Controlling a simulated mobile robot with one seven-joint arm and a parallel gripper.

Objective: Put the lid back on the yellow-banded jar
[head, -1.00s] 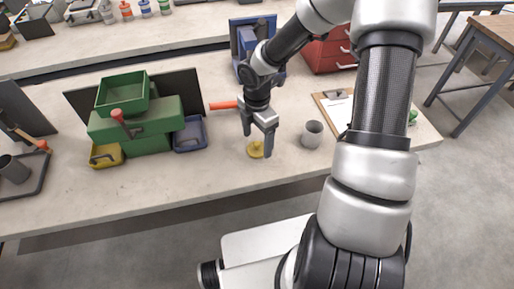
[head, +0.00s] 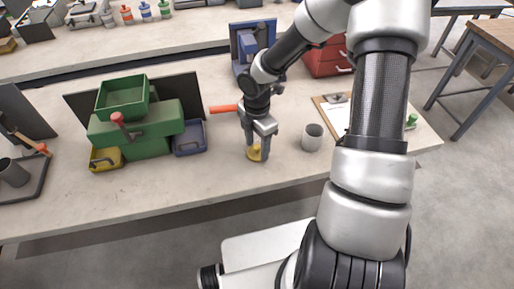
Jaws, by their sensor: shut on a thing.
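A small round yellow lid (head: 252,157) lies on the near bench, left of the grey cup. My gripper (head: 257,154) points down over it, its fingers shut on the lid. The fingers hide part of the lid, and I cannot tell whether it is clear of the bench top. I cannot make out a yellow-banded jar. Several small jars stand on the far bench, among them one with a red cap (head: 126,14), one blue (head: 145,11) and one green (head: 165,8).
A grey cup (head: 312,138) stands just right of my gripper. A green machine (head: 150,125) with a yellow bin (head: 105,160) and a blue bin (head: 189,139) is to the left. A clipboard (head: 333,112) lies to the right. The bench front is clear.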

